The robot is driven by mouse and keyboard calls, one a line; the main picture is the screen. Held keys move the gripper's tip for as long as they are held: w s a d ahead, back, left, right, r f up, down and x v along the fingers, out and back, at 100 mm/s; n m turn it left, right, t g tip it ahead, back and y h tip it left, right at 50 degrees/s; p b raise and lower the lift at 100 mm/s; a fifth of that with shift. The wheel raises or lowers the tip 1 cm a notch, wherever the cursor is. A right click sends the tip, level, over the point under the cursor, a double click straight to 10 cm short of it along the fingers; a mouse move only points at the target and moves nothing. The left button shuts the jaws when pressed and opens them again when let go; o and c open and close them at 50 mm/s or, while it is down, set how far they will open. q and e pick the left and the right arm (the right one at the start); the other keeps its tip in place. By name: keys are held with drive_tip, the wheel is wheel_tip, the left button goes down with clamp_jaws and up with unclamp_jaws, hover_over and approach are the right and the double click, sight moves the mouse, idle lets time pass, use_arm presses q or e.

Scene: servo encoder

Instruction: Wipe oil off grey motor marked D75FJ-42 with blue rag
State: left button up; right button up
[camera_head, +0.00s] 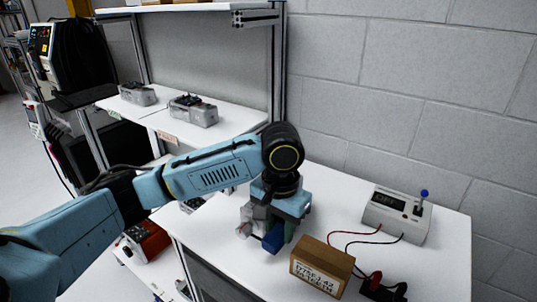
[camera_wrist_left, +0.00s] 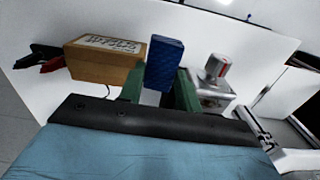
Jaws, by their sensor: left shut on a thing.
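My left gripper (camera_head: 281,234) is low over the white table, its green fingers shut on a blue rag (camera_head: 273,239). In the left wrist view the rag (camera_wrist_left: 165,62) stands up between the fingertips (camera_wrist_left: 160,88). A grey motor (camera_head: 249,214) with a silver shaft end is beside the gripper, partly hidden by it. In the left wrist view the motor (camera_wrist_left: 217,98) is right of the rag, its round cap marked red. I cannot tell whether the rag touches it. No oil or motor marking is legible. My right gripper is not in view.
A brown box (camera_head: 321,267) with a label ending in "FJ-42" stands just right of the rag. A meter box (camera_head: 396,214) with a blue-knobbed lever is wired to red and black clips (camera_head: 383,288). Grey units (camera_head: 194,110) sit on the shelf behind.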

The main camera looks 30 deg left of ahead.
sight(276, 226)
use_arm(q)
drive_tip(key=r+m+p, duration=0.2)
drive_tip(key=w+a+r+m+p, duration=0.1)
drive_tip(key=shift+a, duration=0.1)
drive_tip(key=w+a+r+m+p, duration=0.1)
drive_tip(key=a+m+p, duration=0.1)
drive_tip(key=m+p, duration=0.2)
drive_tip(key=w+a+r+m+p, duration=0.1)
drive_tip(key=a+m+p, duration=0.1)
drive_tip(key=m+p, duration=0.2)
drive_tip(key=w+a+r+m+p, duration=0.1)
drive_tip(key=a+m+p, duration=0.1)
drive_tip(key=m+p, duration=0.2)
drive_tip(key=shift+a+r+m, duration=0.1)
drive_tip(key=shift+r+m, duration=0.1)
drive_tip(key=shift+m, duration=0.45)
drive_tip(key=shift+a+r+m, duration=0.1)
drive_tip(key=shift+r+m, duration=0.1)
drive_tip(key=shift+m, duration=0.45)
wheel_tip(276, 226, down, 2)
drive_tip(key=b, duration=0.2)
drive_tip(key=shift+f+b, duration=0.2)
drive_tip(key=shift+b, duration=0.2)
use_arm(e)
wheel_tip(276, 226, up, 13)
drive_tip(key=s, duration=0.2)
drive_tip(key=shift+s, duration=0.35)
